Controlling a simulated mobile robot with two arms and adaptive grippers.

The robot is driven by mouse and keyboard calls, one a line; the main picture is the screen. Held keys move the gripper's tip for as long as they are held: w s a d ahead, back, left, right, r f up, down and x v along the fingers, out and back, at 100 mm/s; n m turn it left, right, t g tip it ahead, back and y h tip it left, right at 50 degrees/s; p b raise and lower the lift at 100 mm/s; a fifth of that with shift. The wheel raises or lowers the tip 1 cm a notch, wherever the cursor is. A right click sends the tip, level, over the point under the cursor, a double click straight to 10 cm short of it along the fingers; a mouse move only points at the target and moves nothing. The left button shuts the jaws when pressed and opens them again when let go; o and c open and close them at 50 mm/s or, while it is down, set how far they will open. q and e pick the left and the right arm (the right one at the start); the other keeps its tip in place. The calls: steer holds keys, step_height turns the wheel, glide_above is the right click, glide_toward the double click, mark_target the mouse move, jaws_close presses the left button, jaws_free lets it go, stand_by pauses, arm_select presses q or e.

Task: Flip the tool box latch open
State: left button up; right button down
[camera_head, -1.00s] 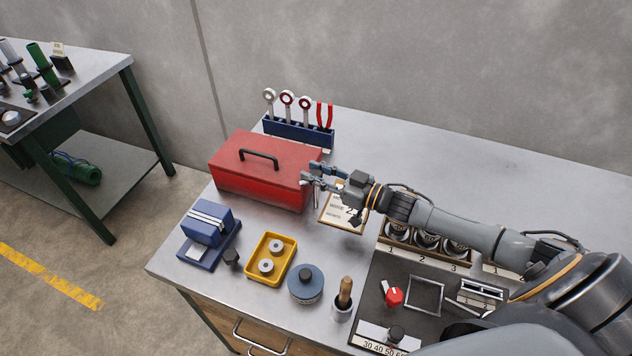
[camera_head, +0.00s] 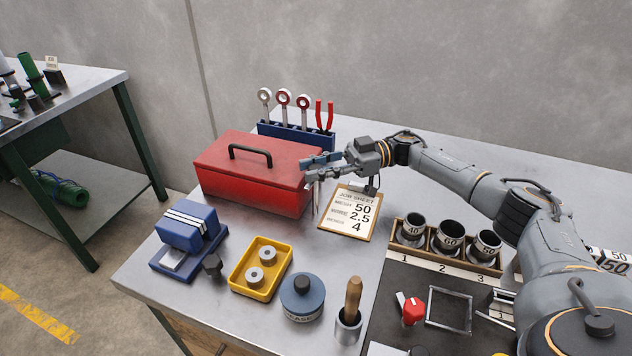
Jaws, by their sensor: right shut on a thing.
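The red tool box (camera_head: 245,178) stands closed on the workbench, with a black handle on its lid. Its latch (camera_head: 315,197) shows as a small metal piece at the box's right end, partly hidden by my fingers. My right gripper (camera_head: 317,168) is at the upper edge of that end, reaching in from the right. It is shut on the latch, though the exact contact is hard to see. My left gripper is not in view.
A job sheet board (camera_head: 348,213) lies just right of the box. A tool rack (camera_head: 296,134) stands behind it. A blue block on a tray (camera_head: 188,230), a yellow tray (camera_head: 238,284) and a round tin (camera_head: 302,297) are in front. The bench's back right is clear.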

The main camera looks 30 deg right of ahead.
steer(key=shift+n+g+b, duration=0.5)
steer(key=shift+g+b, duration=0.2)
steer(key=shift+g, duration=0.3)
steer(key=c, duration=1)
jaws_free()
steer(key=shift+a, duration=0.1)
steer(key=shift+c, duration=0.2)
steer(key=d, duration=0.7)
steer(key=shift+s+d, duration=0.15)
steer(key=shift+d, duration=0.1)
